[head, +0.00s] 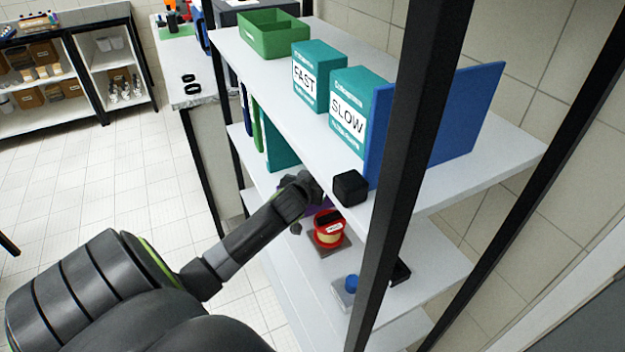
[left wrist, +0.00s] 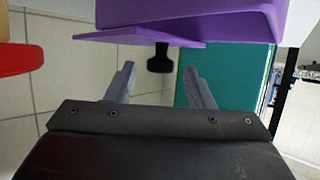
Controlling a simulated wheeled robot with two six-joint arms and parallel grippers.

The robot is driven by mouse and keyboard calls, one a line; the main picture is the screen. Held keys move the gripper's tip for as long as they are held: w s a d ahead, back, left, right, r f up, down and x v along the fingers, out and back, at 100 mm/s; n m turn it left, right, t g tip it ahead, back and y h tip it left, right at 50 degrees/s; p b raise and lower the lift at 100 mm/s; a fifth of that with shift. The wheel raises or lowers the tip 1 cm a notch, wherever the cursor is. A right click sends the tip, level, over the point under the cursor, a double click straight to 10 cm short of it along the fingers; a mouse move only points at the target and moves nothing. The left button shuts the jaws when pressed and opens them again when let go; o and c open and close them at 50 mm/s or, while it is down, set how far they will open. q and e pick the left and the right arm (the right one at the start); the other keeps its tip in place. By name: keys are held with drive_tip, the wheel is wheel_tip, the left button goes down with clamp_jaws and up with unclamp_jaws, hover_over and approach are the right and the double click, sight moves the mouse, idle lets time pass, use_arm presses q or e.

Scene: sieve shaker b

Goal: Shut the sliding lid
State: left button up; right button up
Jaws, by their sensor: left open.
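A purple box (left wrist: 195,15) fills the top of the left wrist view, with a thin purple plate (left wrist: 138,37) sticking out along it, apparently its sliding lid. A black knob (left wrist: 160,60) shows below the plate; its attachment is unclear. My left gripper (left wrist: 159,75) is open, with its two fingers apart and the knob in line with the gap between them. I cannot tell the depth between them. In the head view my left gripper (head: 308,185) is at the shelf unit, and only a sliver of the purple box (head: 318,208) shows behind my arm. My right gripper is out of view.
A red container (head: 328,230) stands on the lower shelf beside the purple box. A black block (head: 350,188) sits at the upper shelf's edge. Teal FAST (head: 318,78) and SLOW (head: 357,108) boxes and a blue panel (head: 440,125) stand above. A black post (head: 408,170) rises in front.

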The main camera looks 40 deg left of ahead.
use_arm(q)
clamp_jaws()
drive_tip(key=s+a+p, duration=0.1)
drive_tip(key=s, duration=0.1)
drive_tip(key=s+a+p, duration=0.1)
drive_tip(key=s, duration=0.1)
drive_tip(key=s+a+p, duration=0.1)
drive_tip(key=s, duration=0.2)
drive_tip(key=shift+r, duration=0.1)
drive_tip(key=shift+s, duration=0.25)
drive_tip(key=shift+f, duration=0.2)
unclamp_jaws()
drive_tip(key=shift+s+a+r, duration=0.1)
